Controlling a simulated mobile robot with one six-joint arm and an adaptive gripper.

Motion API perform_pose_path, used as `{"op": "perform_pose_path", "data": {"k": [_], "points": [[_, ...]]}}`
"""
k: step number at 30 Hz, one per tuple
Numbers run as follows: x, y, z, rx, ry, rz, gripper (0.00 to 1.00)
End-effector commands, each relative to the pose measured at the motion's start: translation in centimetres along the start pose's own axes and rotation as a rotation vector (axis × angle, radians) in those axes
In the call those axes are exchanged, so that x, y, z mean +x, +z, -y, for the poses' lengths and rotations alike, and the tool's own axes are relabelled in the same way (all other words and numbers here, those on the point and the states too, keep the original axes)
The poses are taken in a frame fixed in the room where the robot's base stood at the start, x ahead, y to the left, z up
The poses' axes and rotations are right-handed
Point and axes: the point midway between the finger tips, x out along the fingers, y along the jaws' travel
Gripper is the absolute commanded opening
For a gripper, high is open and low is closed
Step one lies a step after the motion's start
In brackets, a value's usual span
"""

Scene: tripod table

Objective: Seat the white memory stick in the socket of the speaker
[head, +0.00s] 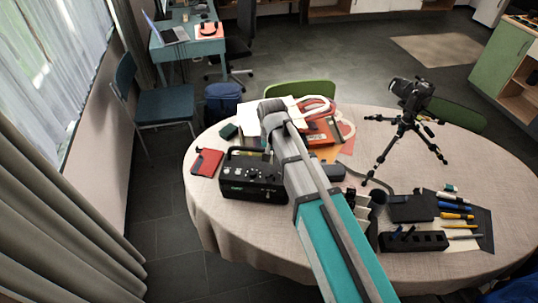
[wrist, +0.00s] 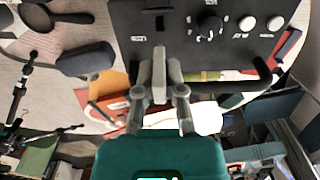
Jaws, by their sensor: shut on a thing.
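The speaker (head: 254,176) is a black box with a handle on the left side of the round table. Its panel (wrist: 230,38) with knobs, buttons and small slots fills the top of the wrist view. My gripper (wrist: 159,75) is shut on the white memory stick (wrist: 159,82), which points up the picture toward the panel. The stick looks outside the slot; the gap in depth cannot be told. In the head view my arm hides the stick and fingertips.
On the cloth-covered table (head: 222,215) are a red-and-black item (head: 207,162) left of the speaker, papers and books (head: 322,132) behind it, a camera tripod (head: 400,135), and a black holder (head: 413,241) with pens nearby. The table's front-left cloth is clear.

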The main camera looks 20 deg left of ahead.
Motion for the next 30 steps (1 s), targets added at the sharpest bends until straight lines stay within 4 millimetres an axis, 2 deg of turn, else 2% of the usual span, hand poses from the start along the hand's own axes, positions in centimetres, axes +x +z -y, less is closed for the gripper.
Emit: {"op": "perform_pose_path", "data": {"k": [8, 30], "points": [[0.8, 0.0, 0.0, 0.0, 0.0, -0.001, 0.0], [5.4, -0.1, 0.0, 0.001, 0.0, -0.001, 0.0]]}}
